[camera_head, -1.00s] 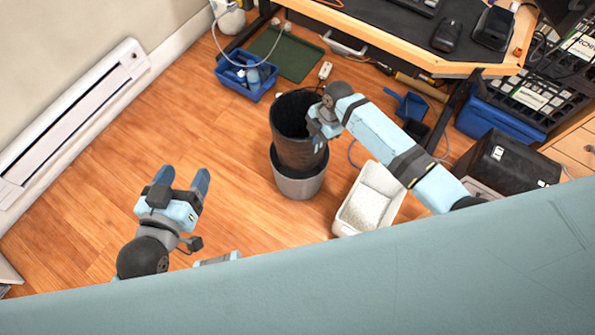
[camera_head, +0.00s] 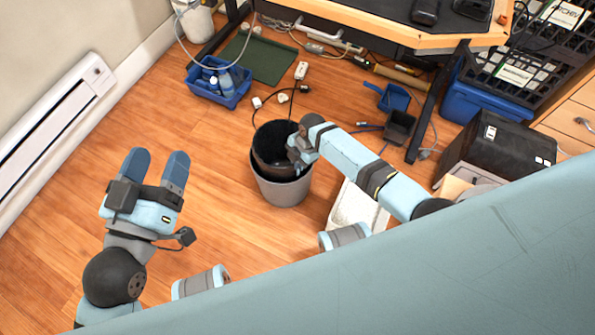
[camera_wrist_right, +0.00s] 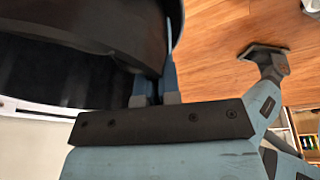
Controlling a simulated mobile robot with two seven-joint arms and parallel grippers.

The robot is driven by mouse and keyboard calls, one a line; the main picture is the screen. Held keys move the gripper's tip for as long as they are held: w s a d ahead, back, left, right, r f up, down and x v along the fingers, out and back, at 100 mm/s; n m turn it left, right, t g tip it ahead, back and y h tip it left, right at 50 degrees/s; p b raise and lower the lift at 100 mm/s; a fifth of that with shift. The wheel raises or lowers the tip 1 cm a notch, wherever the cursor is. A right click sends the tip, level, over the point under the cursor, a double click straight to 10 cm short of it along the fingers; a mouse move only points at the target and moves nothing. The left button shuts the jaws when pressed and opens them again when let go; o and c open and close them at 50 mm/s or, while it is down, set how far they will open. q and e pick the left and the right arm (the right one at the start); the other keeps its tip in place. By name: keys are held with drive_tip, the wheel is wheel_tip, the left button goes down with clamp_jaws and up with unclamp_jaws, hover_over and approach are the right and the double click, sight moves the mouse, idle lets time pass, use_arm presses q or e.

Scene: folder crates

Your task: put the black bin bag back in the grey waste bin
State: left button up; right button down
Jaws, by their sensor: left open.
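The black bin bag (camera_head: 268,152) is an open, stiff-looking dark liner. My right gripper (camera_head: 299,152) is at the right side of the bag's rim. In the right wrist view the fingers (camera_wrist_right: 156,88) are closed on the bag's dark wall (camera_wrist_right: 90,28), one on each side. The bag's bottom is hidden within the bin. My left gripper (camera_head: 157,162) is open and empty above the floor, left of the bin.
A blue caddy with bottles (camera_head: 218,84), a green mat (camera_head: 260,60) and cables lie behind. A blue dustpan (camera_head: 392,97) lies under the desk (camera_head: 400,38). Floor at left is clear.

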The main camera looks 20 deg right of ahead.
sight(298, 170)
use_arm(q)
drive_tip(key=shift+d+f+g+b, duration=0.15)
drive_tip(key=shift+f+g+b, duration=0.8)
drive_tip(key=shift+f, duration=0.9)
use_arm(e)
drive_tip(key=shift+w+f, duration=0.1)
drive_tip(key=shift+f, duration=2.3)
use_arm(q)
drive_tip(key=shift+f, duration=0.1)
use_arm(e)
drive_tip(key=shift+f, duration=0.1)
drive_tip(key=shift+f+b, duration=0.15)
drive_tip(key=shift+b, duration=0.15)
drive_tip(key=c, duration=1.6)
unclamp_jaws()
drive_tip(key=shift+r+p, duration=0.3)
drive_tip(key=shift+r, duration=0.1)
use_arm(q)
wheel_tip(298, 170, up, 8)
drive_tip(key=t+p, duration=0.3)
drive_tip(key=p, duration=0.2)
drive_tip(key=shift+s+a, duration=0.2)
drive_tip(key=shift+a, duration=0.1)
use_arm(e)
drive_tip(key=v, duration=1.1)
drive_tip(key=shift+d+r, duration=0.1)
drive_tip(key=shift+r, duration=0.2)
